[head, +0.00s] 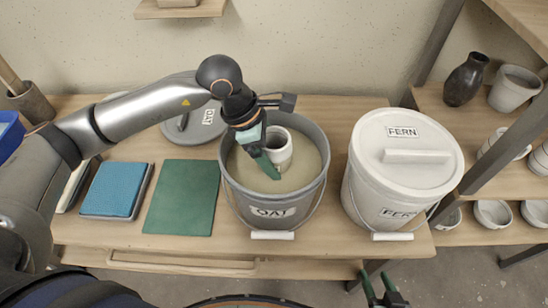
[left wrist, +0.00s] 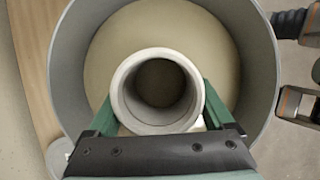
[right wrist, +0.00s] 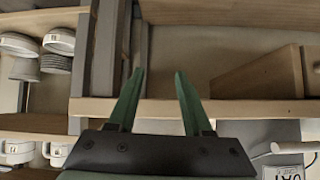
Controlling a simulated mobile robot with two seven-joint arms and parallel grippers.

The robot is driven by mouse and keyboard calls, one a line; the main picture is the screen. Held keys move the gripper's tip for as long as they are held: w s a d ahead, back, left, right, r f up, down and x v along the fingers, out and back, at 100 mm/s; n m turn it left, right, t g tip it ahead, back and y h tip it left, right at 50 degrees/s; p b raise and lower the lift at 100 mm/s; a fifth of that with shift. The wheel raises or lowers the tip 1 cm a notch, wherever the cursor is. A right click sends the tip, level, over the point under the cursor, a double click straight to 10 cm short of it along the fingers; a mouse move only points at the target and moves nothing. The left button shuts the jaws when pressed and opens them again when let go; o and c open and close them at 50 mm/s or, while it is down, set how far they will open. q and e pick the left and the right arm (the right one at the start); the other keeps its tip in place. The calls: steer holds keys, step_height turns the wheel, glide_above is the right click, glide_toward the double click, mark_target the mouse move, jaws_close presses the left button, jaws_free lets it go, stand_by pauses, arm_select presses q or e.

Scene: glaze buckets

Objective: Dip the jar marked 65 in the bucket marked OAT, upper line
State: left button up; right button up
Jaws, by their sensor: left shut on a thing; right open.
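My left gripper (head: 262,155) is shut on a pale grey jar (head: 279,150) over the grey bucket marked OAT (head: 272,211). The jar is upright inside the bucket's rim, and its open mouth (left wrist: 157,88) faces the left wrist camera between the green fingers. Beige glaze (head: 299,176) fills the bucket below. The jar's number and lines are not visible, and I cannot tell whether its base touches the glaze. My right gripper (head: 385,289) is open and empty, low in front of the table; its fingers also show in the right wrist view (right wrist: 158,98).
The bucket marked FERN (head: 403,209), with its lid on, stands right of the OAT bucket. The OAT lid (head: 193,125) lies behind left. A green mat (head: 182,198) and a blue pad (head: 113,190) lie left. Shelves with pots, including a dark vase (head: 465,80), stand right.

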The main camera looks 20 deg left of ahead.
arm_select(q)
steer(key=shift+r+p, duration=1.4)
steer(key=shift+r, duration=1.35)
arm_select(e)
steer(key=shift+s+d+g, duration=0.2)
steer(key=shift+s, duration=0.4)
steer(key=shift+s+d+g, duration=0.15)
steer(key=shift+s+g, duration=0.05)
steer(key=shift+s, duration=0.4)
steer(key=shift+w+a+r, duration=0.4)
steer(key=shift+r, duration=0.1)
steer(key=shift+s+f, duration=0.2)
arm_select(q)
steer(key=shift+r, duration=0.15)
step_height(320, 180, up, 7)
steer(key=p, duration=0.4)
steer(key=shift+r, duration=0.15)
arm_select(e)
steer(key=r, duration=0.4)
steer(key=shift+d+r, duration=0.15)
steer(key=shift+d, duration=0.1)
